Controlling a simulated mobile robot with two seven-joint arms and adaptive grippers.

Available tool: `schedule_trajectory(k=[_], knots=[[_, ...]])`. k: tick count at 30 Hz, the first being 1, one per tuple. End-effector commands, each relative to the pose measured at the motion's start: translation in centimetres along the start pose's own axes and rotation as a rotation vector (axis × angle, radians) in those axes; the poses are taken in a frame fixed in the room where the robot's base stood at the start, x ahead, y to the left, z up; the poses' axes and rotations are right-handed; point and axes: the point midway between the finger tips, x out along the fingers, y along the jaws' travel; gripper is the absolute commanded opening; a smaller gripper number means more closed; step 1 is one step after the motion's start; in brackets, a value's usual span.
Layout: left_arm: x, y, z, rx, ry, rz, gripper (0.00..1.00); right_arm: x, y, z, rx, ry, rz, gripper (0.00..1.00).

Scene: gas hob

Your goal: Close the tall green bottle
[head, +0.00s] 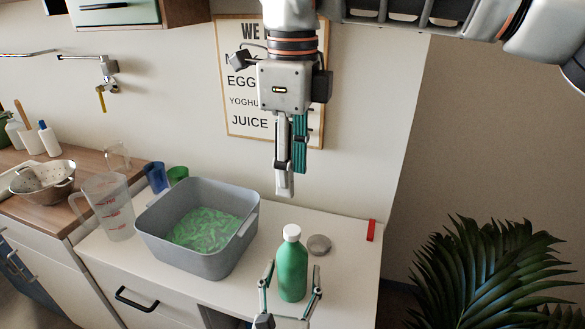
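The tall green bottle (292,272) stands upright on the white counter; its top (291,232) is white, and I cannot tell if that is a cap or a bare neck. A round grey disc (319,245), perhaps a lid, lies flat on the counter just right of the bottle. My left gripper (293,268) comes up from the bottom edge, its fingers apart on either side of the bottle, seemingly with small gaps. My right gripper (292,181) hangs pointing down, above the bottle in the picture. Its fingers look parted in depth, with nothing visible between them.
A grey tub (158,239) with green contents stands left of the bottle. A red item (371,230) stands at the counter's right edge. A plant (495,275) is at right.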

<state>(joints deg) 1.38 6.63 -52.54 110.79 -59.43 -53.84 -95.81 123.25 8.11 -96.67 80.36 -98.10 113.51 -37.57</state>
Motion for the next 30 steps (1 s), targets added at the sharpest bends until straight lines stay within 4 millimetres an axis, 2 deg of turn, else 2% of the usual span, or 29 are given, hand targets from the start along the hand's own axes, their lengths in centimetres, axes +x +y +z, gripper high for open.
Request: schedule_trajectory(k=[9,13,17,24,30], knots=[[-0.1,0.0,0.0,0.0,0.0,0.0,0.62,0.0,0.0,0.0,0.0,0.0,0.0,0.4],[-0.8,0.0,-0.1,-0.001,0.001,-0.001,0.62,0.0,0.0,0.0,0.0,0.0,0.0,0.4],[-2.8,0.0,-0.1,-0.002,0.003,-0.002,0.62,0.0,0.0,0.0,0.0,0.0,0.0,0.4],[-7.8,0.0,-0.1,-0.001,0.004,-0.001,0.62,0.0,0.0,0.0,0.0,0.0,0.0,0.4],[-10.8,0.0,-0.1,-0.001,0.002,-0.001,0.62,0.0,0.0,0.0,0.0,0.0,0.0,0.4]])
